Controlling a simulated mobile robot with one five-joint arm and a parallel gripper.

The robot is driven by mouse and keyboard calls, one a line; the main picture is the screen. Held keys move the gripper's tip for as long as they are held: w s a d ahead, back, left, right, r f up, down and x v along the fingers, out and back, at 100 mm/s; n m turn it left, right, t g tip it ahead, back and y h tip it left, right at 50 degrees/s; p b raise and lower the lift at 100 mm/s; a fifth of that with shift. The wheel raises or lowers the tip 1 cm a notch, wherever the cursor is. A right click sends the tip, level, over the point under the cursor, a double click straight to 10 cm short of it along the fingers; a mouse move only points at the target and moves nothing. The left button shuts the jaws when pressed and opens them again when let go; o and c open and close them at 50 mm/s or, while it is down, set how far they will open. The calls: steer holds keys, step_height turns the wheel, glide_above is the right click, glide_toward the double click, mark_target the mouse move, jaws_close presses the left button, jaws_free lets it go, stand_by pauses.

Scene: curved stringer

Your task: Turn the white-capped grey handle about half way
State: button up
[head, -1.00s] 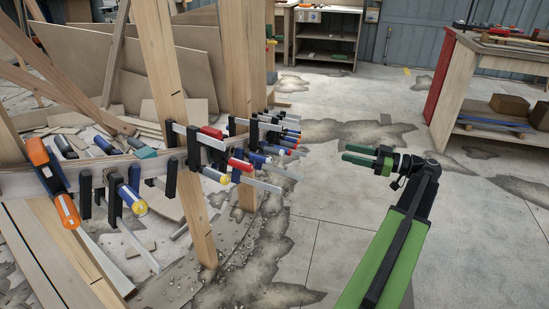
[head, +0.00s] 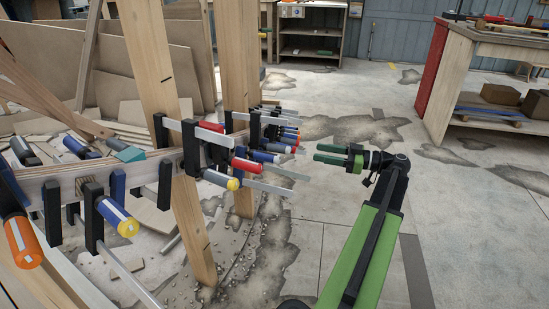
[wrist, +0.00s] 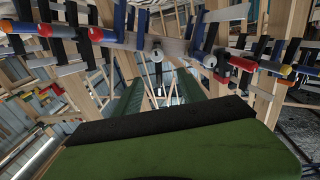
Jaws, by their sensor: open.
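A handle with a pale cap (head: 284,148) sits near the right end of the clamp row in the head view; its grey colour is hard to tell there. In the wrist view, a white-capped grey handle (wrist: 157,56) faces the camera near the middle, ahead of the space between my fingers. My gripper (head: 318,153) has green fingers pointing left toward the far clamps, apparently apart from the handle. The wrist view shows the fingers (wrist: 158,85) spread with nothing between them. The rest of the handle's clamp is partly hidden among other clamps.
Several clamps with blue handles (head: 116,216), red handles (head: 247,165) and an orange handle (head: 22,242) line the curved stringer (head: 140,170). Wooden posts (head: 185,190) stand among them. A workbench (head: 450,75) is at the right. The floor between is mostly clear.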

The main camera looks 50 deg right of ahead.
steer(key=shift+s+d+f+b, duration=0.15)
steer(key=shift+f+b, duration=0.25)
steer(key=shift+f, duration=0.5)
glide_toward(260, 146)
steer(key=x, duration=0.4)
steer(key=shift+w+f, duration=0.25)
steer(key=shift+w, duration=0.2)
jaws_close()
